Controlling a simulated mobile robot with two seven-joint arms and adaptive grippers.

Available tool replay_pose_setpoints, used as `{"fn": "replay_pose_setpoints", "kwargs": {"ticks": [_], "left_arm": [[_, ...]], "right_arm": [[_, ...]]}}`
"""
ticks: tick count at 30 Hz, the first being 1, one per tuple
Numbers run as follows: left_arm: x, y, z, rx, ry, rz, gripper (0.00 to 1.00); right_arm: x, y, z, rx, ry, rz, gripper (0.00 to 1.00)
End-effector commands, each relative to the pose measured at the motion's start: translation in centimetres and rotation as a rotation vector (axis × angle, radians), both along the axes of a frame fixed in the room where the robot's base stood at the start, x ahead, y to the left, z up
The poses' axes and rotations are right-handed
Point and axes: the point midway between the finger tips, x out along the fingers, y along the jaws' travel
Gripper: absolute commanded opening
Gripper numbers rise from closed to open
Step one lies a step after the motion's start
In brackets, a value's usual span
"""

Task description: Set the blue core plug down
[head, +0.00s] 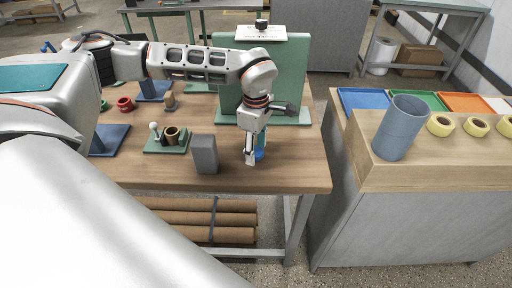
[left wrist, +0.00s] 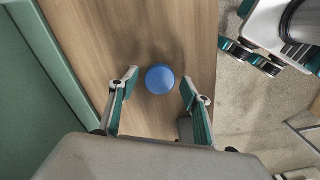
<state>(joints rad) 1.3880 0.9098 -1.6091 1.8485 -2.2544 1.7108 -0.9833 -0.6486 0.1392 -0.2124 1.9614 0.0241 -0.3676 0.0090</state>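The blue core plug (left wrist: 160,79) stands on the wooden tabletop near its front edge. In the left wrist view it shows as a round blue top between the two fingers of my left gripper (left wrist: 158,88). The fingers are open, with a gap on each side of the plug. In the head view my left gripper (head: 256,156) points down at the table, and the plug (head: 260,153) is partly hidden behind a finger.
A grey block (head: 204,154) stands left of the gripper. A green stand (head: 152,147) holds a brown ring and a pale knob. A tall green panel (head: 290,75) rises behind. A counter on the right bears a blue-grey cylinder (head: 400,128) and several yellow rolls (head: 440,125).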

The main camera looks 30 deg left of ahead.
Motion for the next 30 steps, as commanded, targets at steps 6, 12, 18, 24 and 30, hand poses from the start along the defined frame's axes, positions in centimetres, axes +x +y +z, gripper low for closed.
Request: {"fn": "replay_pose_setpoints", "kwargs": {"ticks": [6, 12, 18, 24, 30], "left_arm": [[0.0, 0.0, 0.3, 0.0, -0.001, 0.0, 0.48], [0.1, 0.0, 2.8, -0.001, -0.005, 0.001, 0.48], [0.1, 0.0, 7.1, 0.0, -0.005, 0.001, 0.48], [0.0, 0.0, 10.5, -0.001, -0.002, 0.0, 0.48], [0.0, 0.0, 12.1, 0.0, -0.001, 0.0, 0.48]], "right_arm": [[0.0, 0.0, 0.2, 0.0, -0.001, 0.0, 0.4], [0.0, 0.0, 0.1, 0.001, -0.002, 0.0, 0.4], [0.0, 0.0, -0.1, 0.001, -0.002, 0.0, 0.4], [0.0, 0.0, -0.2, 0.0, -0.001, 0.0, 0.4], [0.0, 0.0, -0.2, 0.0, -0.001, 0.0, 0.4]]}}
